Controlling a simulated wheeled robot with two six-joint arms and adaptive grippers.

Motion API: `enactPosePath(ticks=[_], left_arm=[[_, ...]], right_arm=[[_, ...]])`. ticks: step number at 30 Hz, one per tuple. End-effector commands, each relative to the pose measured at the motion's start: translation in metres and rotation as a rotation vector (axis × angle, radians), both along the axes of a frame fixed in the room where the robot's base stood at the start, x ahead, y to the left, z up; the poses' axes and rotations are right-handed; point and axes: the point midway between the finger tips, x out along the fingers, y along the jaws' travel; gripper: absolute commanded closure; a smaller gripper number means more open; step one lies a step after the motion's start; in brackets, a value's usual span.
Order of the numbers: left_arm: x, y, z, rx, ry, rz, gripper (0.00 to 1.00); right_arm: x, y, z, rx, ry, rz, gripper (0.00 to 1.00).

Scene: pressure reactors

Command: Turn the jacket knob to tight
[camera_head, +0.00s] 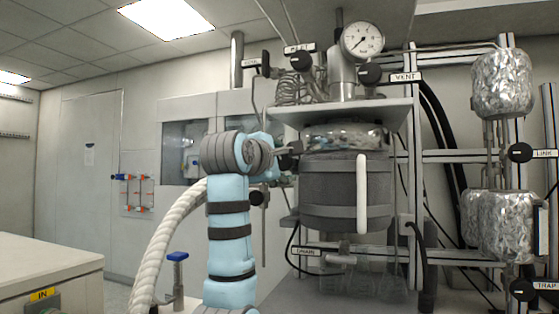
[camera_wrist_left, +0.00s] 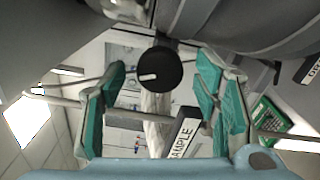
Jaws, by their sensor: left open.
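No label reading "jacket" can be read in either view. The reactor vessel (camera_head: 345,185) has a dark grey wrap with lighter bands and a white vertical handle. My left gripper (camera_wrist_left: 163,100) is open, its two teal-padded fingers spread apart and empty. A round black knob (camera_wrist_left: 160,70) with a small white mark shows ahead, in the space between the fingers; I cannot tell if they touch it. A label reading SAMPLE (camera_wrist_left: 183,135) is near the right finger. In the head view my left gripper (camera_head: 272,165) is left of the vessel, partly hidden by my wrist. My right gripper is not in view.
Other black knobs are the vent knob (camera_head: 370,73), link knob (camera_head: 521,153) and trap knob (camera_head: 522,290). A pressure gauge (camera_head: 363,41) tops the reactor. Foil-wrapped cylinders (camera_head: 503,85) stand at right. A white hose (camera_head: 165,245) and a bench (camera_head: 45,275) are at left.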

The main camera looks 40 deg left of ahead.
Motion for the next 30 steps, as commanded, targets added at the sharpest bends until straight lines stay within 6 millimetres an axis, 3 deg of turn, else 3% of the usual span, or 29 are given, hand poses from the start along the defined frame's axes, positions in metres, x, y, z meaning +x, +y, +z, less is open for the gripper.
enactPosePath(ticks=[3,12,16,22,30], left_arm=[[0.000,0.000,0.000,0.000,0.000,0.000,0.45],[0.000,0.000,0.000,0.000,0.001,0.000,0.92],[0.000,0.000,0.001,0.062,0.023,0.001,0.92],[0.000,0.000,0.001,0.338,0.121,0.001,0.92],[0.000,0.000,0.000,0.372,0.132,0.001,0.92]], right_arm=[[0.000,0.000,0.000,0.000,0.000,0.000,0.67],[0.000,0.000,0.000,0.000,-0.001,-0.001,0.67],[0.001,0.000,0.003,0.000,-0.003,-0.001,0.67],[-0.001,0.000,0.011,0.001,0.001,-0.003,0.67],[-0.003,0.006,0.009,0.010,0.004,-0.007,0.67]])
